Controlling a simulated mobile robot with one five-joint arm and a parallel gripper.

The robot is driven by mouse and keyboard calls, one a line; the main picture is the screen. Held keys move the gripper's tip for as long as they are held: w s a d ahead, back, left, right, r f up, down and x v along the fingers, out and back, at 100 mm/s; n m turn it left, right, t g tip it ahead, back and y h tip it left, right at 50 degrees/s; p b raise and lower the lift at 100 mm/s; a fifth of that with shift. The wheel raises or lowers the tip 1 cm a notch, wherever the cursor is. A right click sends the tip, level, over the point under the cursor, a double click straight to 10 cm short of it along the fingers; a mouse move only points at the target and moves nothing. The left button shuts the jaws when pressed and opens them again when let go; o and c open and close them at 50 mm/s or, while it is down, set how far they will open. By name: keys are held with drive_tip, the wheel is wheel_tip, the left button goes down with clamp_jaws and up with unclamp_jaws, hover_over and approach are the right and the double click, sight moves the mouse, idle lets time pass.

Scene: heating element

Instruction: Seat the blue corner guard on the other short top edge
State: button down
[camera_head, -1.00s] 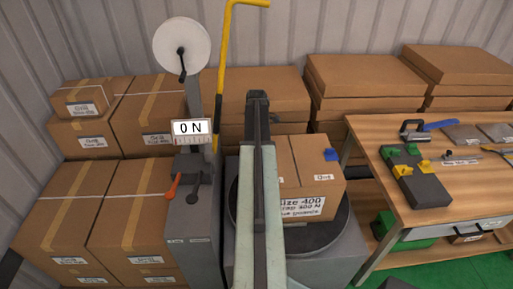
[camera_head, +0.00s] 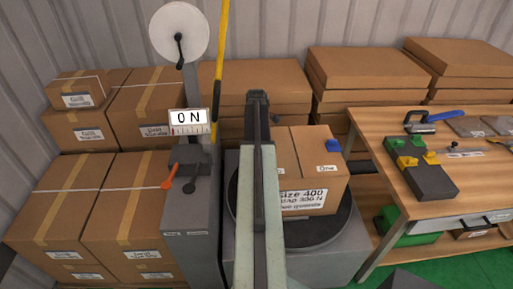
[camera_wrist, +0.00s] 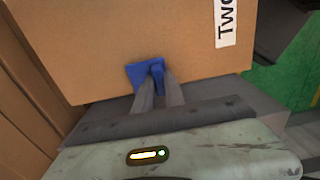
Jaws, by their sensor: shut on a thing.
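In the wrist view my gripper (camera_wrist: 158,78) is shut on a blue corner guard (camera_wrist: 137,73). The guard shows against the carton's cardboard (camera_wrist: 95,40); I cannot tell whether it touches. A label reading "Two" (camera_wrist: 226,25) is to its right. In the head view the carton (camera_head: 313,178) stands on a round dark turntable (camera_head: 318,231), its left part hidden behind my arm. Another blue corner guard (camera_head: 333,145) sits on its right top edge, above a label "One". My gripper and its guard are hidden in the head view.
A strapping machine with a white reel (camera_head: 181,33) and a "0 N" display (camera_head: 188,121) stands left of the turntable. A wooden bench (camera_head: 400,190) at right holds a dark block with yellow pieces (camera_head: 420,172) and tools. Stacked cartons (camera_head: 85,205) fill the left and back.

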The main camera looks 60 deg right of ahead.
drive_tip(key=shift+f, duration=0.15)
drive_tip(key=c, duration=1.3)
unclamp_jaws()
drive_tip(key=shift+c, duration=0.2)
wheel_tip(320, 180, up, 8)
drive_tip(key=p, duration=0.7)
drive_tip(key=shift+p, duration=0.3)
drive_tip(key=shift+f, duration=0.1)
